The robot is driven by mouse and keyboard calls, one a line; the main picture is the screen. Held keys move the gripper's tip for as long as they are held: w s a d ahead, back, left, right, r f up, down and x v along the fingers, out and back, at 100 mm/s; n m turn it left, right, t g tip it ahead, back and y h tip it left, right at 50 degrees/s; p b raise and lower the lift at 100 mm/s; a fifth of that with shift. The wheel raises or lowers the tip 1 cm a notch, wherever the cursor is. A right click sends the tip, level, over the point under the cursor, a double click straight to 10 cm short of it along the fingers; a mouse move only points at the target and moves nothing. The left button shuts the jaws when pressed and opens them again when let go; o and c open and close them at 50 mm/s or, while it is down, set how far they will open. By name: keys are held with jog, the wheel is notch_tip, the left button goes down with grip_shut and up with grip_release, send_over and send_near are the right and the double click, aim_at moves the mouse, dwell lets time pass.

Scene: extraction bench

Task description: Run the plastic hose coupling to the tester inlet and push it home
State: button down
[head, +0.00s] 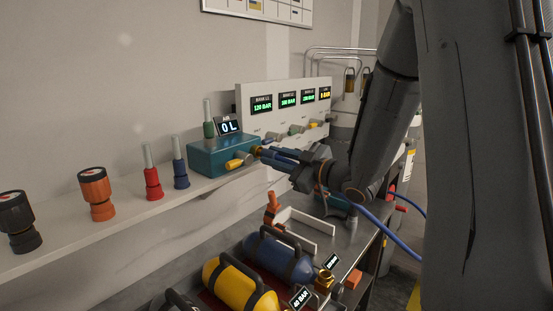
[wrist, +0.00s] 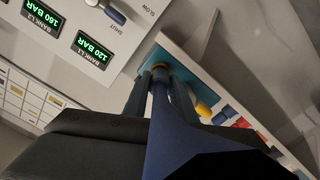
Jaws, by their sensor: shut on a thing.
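The tester is a teal box (head: 222,156) on the shelf, with a display (head: 229,126) reading 0 L. A brass fitting (head: 256,151) on its right side appears to be the inlet; it also shows in the wrist view (wrist: 160,65). My gripper (head: 272,155) is shut on the blue hose coupling, right at that fitting. In the wrist view the coupling (wrist: 159,88) lies between the fingers, in line with the brass. Its tip is hidden, so I cannot tell whether it touches or is seated. The blue hose (head: 390,228) trails down right from my wrist.
A white panel (head: 246,96) with several bar displays and knobs stands just behind the tester. A yellow part (head: 236,163) sticks out of the tester's front. Blue (head: 180,172) and red (head: 152,183) fittings stand left. Yellow (head: 240,288) and blue (head: 275,257) cylinders lie below.

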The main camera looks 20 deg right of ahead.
jog(key=shift+w+a, duration=0.25)
jog(key=shift+w, duration=0.05)
jog(key=c, duration=1.4)
grip_release()
jog(key=b+v, duration=0.2)
jog(key=v, duration=0.5)
jog(key=shift+s+d, duration=0.25)
jog(key=shift+s, duration=0.05)
